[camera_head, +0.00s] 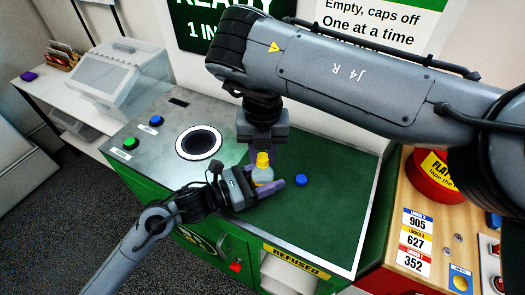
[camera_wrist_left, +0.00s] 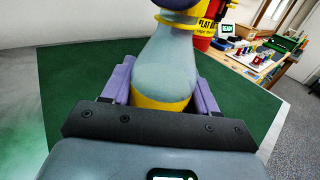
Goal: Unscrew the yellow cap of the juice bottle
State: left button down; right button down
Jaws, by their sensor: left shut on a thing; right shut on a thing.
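The juice bottle (camera_head: 263,176) stands upright on the green surface, pale blue-grey with a yellow cap (camera_head: 262,159). My left gripper (camera_head: 264,187) is shut on the bottle's body from the left side. In the left wrist view the bottle (camera_wrist_left: 165,65) sits between its purple fingers, with a yellow band low on the body. My right gripper (camera_head: 259,153) comes straight down from above and is shut on the cap. Its fingers partly show at the top of the left wrist view, where the cap is largely cut off.
A loose blue cap (camera_head: 301,180) lies on the green surface (camera_head: 330,215) right of the bottle. A red container (camera_head: 432,178) stands at right.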

aim_at(262, 157)
jog(key=n, duration=0.4)
jog(key=shift+n, duration=0.4)
jog(key=n, duration=0.4)
jog(key=shift+n, duration=0.3)
jog(key=n, duration=0.4)
jog(key=shift+n, duration=0.4)
jog(key=n, duration=0.3)
jog(key=shift+r, duration=0.25)
jog(key=shift+r, duration=0.85)
jog(key=shift+r, duration=2.05)
